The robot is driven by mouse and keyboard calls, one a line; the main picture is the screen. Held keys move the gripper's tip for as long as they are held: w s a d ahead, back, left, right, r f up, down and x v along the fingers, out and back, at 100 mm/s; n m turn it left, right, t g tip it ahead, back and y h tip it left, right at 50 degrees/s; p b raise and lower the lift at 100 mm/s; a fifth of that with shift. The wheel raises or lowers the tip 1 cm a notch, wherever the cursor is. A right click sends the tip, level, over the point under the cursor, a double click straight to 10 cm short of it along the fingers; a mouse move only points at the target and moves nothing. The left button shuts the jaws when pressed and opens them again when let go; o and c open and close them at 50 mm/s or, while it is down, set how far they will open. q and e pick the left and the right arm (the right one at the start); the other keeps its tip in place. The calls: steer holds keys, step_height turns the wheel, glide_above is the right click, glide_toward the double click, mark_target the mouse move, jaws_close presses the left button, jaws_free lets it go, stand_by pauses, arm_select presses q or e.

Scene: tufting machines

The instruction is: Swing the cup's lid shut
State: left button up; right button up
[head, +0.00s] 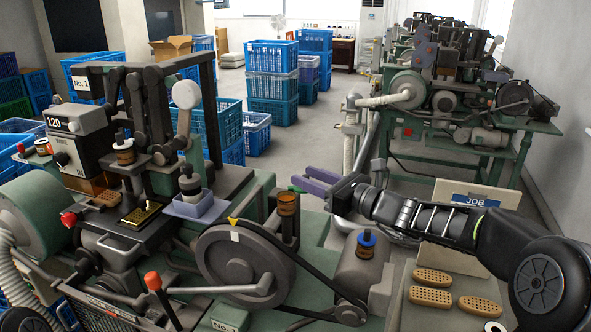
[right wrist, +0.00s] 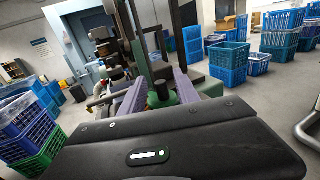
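No cup with a plainly hinged, open lid can be made out. An amber cup-like container (head: 288,204) stands upright on the near machine, left of my right gripper. A grey-white cup-like piece (head: 190,181) sits in a pale tray on the same machine. My right gripper (head: 304,176) reaches in from the right, its two purple fingers apart and pointing left, with nothing held. My left gripper is not in view.
The near machine's wheel (head: 245,266) and belt lie below my right gripper. A blue-topped container (head: 366,243) stands on the motor, under my right arm. Brown perforated pads (head: 431,296) lie at the lower right. Blue crates (head: 272,84) stand behind on open floor.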

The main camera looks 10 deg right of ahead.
steer(key=p+x, duration=0.1)
steer(key=x, duration=0.3)
steer(key=shift+w, duration=0.1)
steer(key=shift+c, duration=0.6)
jaws_close()
